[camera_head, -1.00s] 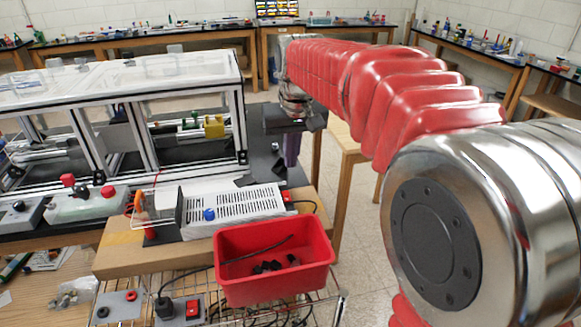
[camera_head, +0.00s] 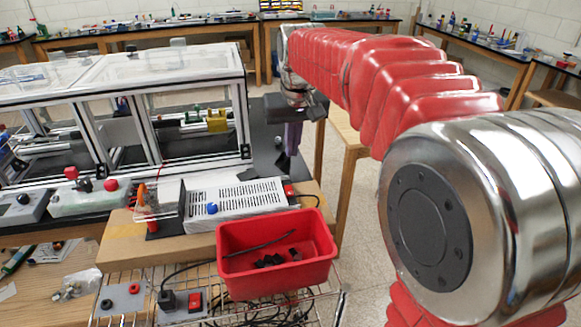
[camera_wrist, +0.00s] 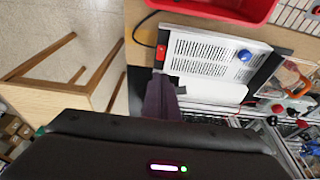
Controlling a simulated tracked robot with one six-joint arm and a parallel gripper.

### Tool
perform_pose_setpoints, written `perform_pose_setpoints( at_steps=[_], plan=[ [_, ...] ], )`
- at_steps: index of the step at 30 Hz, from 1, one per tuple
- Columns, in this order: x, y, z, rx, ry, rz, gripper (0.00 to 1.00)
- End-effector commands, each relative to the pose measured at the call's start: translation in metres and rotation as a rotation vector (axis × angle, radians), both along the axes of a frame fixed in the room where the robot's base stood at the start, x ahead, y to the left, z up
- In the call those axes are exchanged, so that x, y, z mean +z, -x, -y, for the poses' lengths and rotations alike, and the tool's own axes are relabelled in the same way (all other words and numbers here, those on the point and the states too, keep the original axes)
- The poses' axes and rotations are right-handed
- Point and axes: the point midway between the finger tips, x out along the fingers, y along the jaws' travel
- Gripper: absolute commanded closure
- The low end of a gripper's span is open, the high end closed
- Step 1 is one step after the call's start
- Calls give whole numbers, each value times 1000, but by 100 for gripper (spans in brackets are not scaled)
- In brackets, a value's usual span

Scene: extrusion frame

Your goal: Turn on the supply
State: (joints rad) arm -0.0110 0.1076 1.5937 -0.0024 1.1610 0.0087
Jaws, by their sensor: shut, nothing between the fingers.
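The supply is a white, perforated metal box (camera_head: 238,199) with a blue knob (camera_head: 212,209) on its front. It lies on a wooden board in the head view. A red switch (camera_head: 289,190) sits at its right end. In the wrist view the box (camera_wrist: 214,62), its blue knob (camera_wrist: 244,56) and the red switch (camera_wrist: 161,52) show at the top. My gripper (camera_head: 292,150) has dark purple fingers pointing down, behind the switch end and above it. The fingers (camera_wrist: 160,97) are shut and empty in the wrist view, apart from the switch. I cannot tell the switch's position.
A red bin (camera_head: 232,278) with black pieces stands in front of the supply. A framed clear enclosure (camera_head: 246,110) stands at the left. A second red switch (camera_head: 195,300) sits on a grey plate in front. Floor shows to the right.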

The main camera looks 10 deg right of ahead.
Motion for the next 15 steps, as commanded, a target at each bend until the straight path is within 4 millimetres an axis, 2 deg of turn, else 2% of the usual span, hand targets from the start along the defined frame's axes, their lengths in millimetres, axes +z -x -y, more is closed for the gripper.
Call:
perform_pose_setpoints(
  at_steps=[5,15],
  plan=[
    [-14,-3,0,-1,0,-3,100],
    [-62,-17,1,-2,0,-3,100]
  ],
)
